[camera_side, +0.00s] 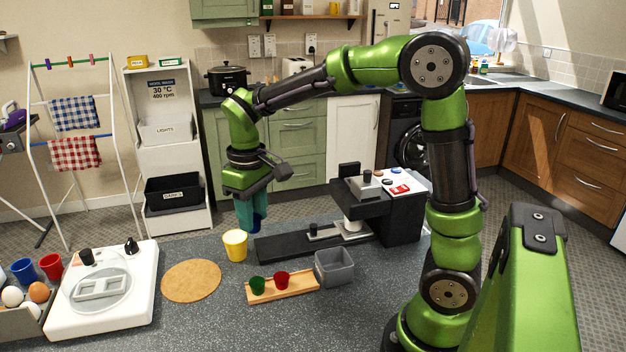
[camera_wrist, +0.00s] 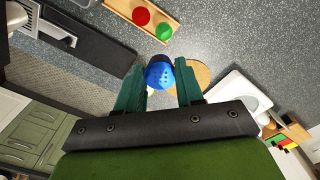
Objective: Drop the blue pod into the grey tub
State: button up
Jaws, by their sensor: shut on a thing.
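The blue pod (camera_wrist: 158,74) is between the teal fingers of my gripper (camera_wrist: 162,88) in the wrist view. In the side view my gripper (camera_side: 249,220) is shut on the pod (camera_side: 257,223), which is partly hidden by the fingers. It is held in the air, just above and to the right of the yellow cup (camera_side: 235,246). The grey tub (camera_side: 335,268) stands on the counter to the right of my gripper and nearer the camera. It looks empty.
A wooden rack (camera_side: 298,289) with a green pod (camera_side: 257,286) and a red pod (camera_side: 282,280) lies left of the tub. A black machine (camera_side: 385,215) stands behind the tub. A round cork mat (camera_side: 191,281) and a white appliance (camera_side: 105,290) are to the left.

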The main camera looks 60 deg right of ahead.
jog(key=s+d+m, duration=0.2)
jog(key=s+d, duration=0.8)
jog(key=d, duration=0.4)
notch_tip(320, 180, down, 8)
jog(key=s+n, duration=0.2)
jog(key=shift+s+r, duration=0.2)
jog(key=shift+s, duration=0.05)
jog(key=o, duration=1.1)
notch_tip(320, 180, up, 17)
jog(key=shift+f, duration=0.1)
